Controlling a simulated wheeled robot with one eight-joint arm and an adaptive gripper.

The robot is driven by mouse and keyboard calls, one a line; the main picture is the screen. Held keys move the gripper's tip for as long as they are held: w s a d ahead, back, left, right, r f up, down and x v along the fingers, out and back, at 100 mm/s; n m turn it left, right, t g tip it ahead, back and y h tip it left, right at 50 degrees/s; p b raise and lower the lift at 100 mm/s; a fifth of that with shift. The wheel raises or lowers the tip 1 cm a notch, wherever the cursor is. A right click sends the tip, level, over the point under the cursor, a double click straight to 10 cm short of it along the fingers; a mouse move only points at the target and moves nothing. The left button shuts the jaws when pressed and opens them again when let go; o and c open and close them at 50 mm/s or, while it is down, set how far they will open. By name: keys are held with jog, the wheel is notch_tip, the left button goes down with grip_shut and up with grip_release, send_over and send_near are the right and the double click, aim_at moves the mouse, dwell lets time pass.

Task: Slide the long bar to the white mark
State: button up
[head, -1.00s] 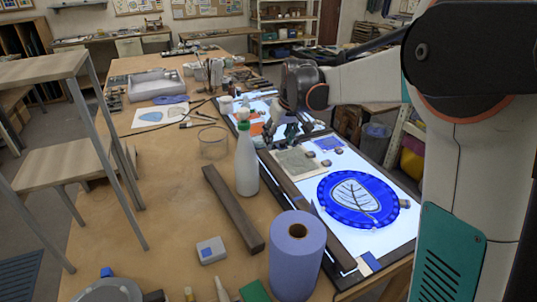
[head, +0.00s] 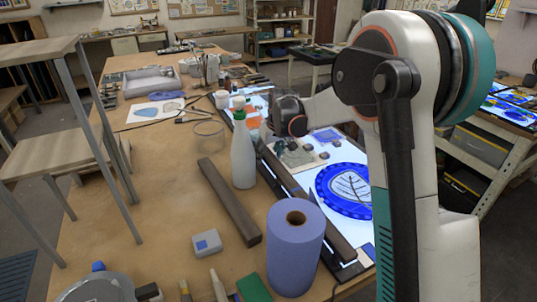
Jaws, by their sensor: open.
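A long dark bar (head: 287,182) lies along the left edge of the lit panel, partly hidden by the blue roll. A second, shorter dark bar (head: 230,203) lies on the wooden table, left of the white bottle. I cannot make out a distinct white mark against the bright panel. My gripper (head: 268,136) is low over the far part of the panel, just right of the bottle and near the far end of the long bar. Its fingers are small and partly hidden. It is open, and I cannot tell whether it touches the bar.
A white bottle with a green neck (head: 243,155) and a blue paper roll (head: 295,250) stand close to the long bar's left side. A blue leaf disc (head: 345,190) lies on the lit panel (head: 352,152). A small grey box (head: 207,244) sits on the table.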

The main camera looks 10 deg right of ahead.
grip_shut()
jog(key=shift+w+d, duration=0.2)
jog(key=shift+d, duration=0.8)
jog(key=shift+w+d, duration=0.2)
jog(key=shift+d, duration=0.75)
jog(key=shift+a, duration=0.25)
grip_release()
jog(key=v, duration=1.2)
